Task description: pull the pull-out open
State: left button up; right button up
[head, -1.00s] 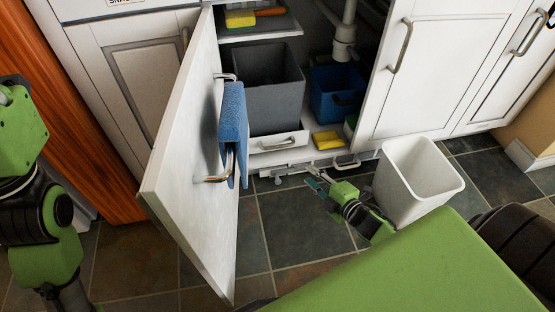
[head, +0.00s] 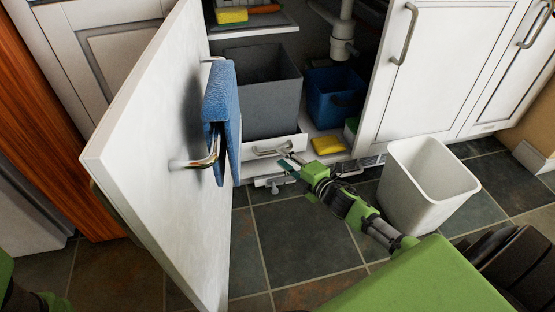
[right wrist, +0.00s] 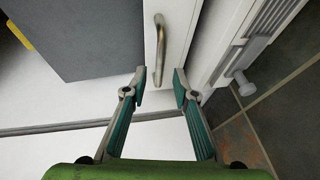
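The pull-out is a low white tray with a white front (head: 296,141) inside the open sink cabinet, carrying a tall grey bin (head: 262,95). Its metal bar handle (head: 268,150) is on the front. In the right wrist view the handle (right wrist: 158,50) lies just ahead of the fingertips, roughly in line with the gap between them. My right gripper (head: 288,163) is open; in the right wrist view (right wrist: 160,82) its fingers are spread with nothing between them. My left gripper is out of view; only a bit of green arm shows at the lower left.
The open cabinet door (head: 150,150) with a blue towel (head: 221,115) stands left of the pull-out. A white waste bin (head: 425,185) stands on the floor to the right. A blue bin (head: 334,92) and yellow sponge (head: 327,145) are inside. The tiled floor in front is partly clear.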

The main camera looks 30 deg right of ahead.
jog(key=shift+b+x, duration=0.75)
jog(key=shift+x, duration=1.2)
grip_shut()
